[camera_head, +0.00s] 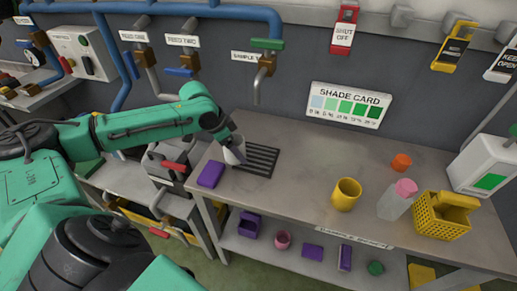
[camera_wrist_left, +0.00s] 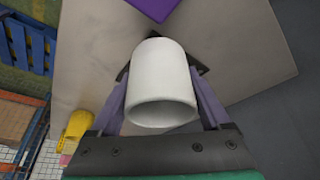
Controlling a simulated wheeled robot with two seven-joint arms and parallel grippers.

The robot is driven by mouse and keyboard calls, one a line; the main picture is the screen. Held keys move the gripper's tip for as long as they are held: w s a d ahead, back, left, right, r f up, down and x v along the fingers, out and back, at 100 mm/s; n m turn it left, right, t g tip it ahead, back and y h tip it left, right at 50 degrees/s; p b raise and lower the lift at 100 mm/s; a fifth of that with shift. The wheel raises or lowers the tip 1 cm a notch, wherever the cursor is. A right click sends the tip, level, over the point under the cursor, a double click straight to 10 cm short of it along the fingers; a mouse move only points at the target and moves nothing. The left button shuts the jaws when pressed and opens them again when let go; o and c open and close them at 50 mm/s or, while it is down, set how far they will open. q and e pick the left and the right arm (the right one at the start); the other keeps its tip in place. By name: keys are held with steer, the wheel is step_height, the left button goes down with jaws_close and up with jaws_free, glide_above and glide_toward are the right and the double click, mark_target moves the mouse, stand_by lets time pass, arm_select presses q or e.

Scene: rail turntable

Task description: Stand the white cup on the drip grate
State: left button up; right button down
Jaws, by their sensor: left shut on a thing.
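The white cup (camera_head: 234,155) is at the left end of the dark slotted drip grate (camera_head: 262,160) on the steel bench. My left gripper (camera_head: 230,143) is shut on the cup, reaching in from the left. In the left wrist view the cup (camera_wrist_left: 162,85) sits between the two purple-grey fingers (camera_wrist_left: 162,100), its rim towards the camera. I cannot tell whether the cup's base touches the grate. The grate's left part is hidden behind the cup and gripper. My right gripper is not in view.
A purple block (camera_head: 210,174) lies just left of the grate. A sample tap spout (camera_head: 257,92) hangs behind the grate. A yellow cup (camera_head: 346,194), pink-capped bottle (camera_head: 397,198), orange item (camera_head: 401,162) and yellow basket (camera_head: 443,216) stand to the right. Bench between grate and yellow cup is clear.

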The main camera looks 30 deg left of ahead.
arm_select(q)
steer(key=p, duration=0.2)
glide_above(263, 156)
steer(key=s+a, duration=0.1)
steer(key=shift+s+r, duration=0.15)
steer(key=shift+s, duration=0.05)
steer(key=shift+w+f, duration=0.15)
steer(key=shift+f, duration=0.15)
step_height(263, 156, down, 3)
steer(key=shift+r+p, duration=0.15)
steer(key=shift+p, duration=0.3)
steer(key=shift+f, duration=0.25)
steer(key=o, duration=1.2)
steer(key=shift+c, duration=0.2)
steer(key=b+v, duration=0.1)
steer(key=v, duration=1.1)
steer(key=shift+s, duration=0.2)
